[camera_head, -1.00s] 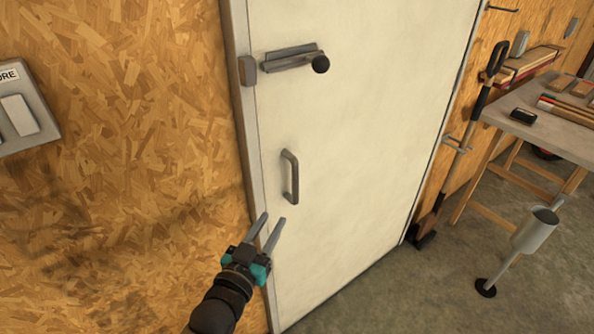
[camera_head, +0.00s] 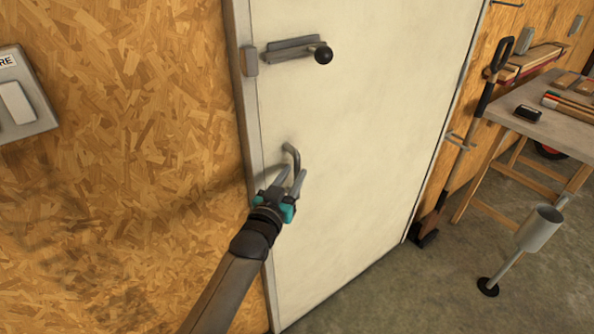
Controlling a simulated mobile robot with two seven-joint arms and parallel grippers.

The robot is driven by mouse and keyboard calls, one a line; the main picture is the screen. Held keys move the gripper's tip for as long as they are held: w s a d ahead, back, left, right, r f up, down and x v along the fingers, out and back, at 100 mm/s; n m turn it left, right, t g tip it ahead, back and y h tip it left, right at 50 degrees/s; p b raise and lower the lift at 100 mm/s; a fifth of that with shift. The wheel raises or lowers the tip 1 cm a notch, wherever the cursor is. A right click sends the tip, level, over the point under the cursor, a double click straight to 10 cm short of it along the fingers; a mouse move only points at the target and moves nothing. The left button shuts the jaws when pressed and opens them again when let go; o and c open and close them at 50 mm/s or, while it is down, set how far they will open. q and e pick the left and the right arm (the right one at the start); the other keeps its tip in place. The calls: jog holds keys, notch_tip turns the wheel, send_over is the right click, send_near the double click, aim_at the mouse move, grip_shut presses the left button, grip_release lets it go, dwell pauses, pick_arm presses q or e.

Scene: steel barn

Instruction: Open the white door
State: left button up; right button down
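The white door (camera_head: 365,125) stands shut in its frame in the head view. Contact cannot be told. My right gripper is out of view.
A wall switch box (camera_head: 38,118) is on the chipboard wall at left. A shovel (camera_head: 476,125) hangs right of the door. A workbench (camera_head: 555,125) with tools stands at far right, and a grey cup-topped stand (camera_head: 537,232) is on the floor before it.

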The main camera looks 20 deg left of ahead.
aim_at(296, 171)
pick_arm(q)
jog(key=shift+w+d, duration=0.1)
jog(key=shift+w, duration=1.4)
grip_shut()
dwell(0.4)
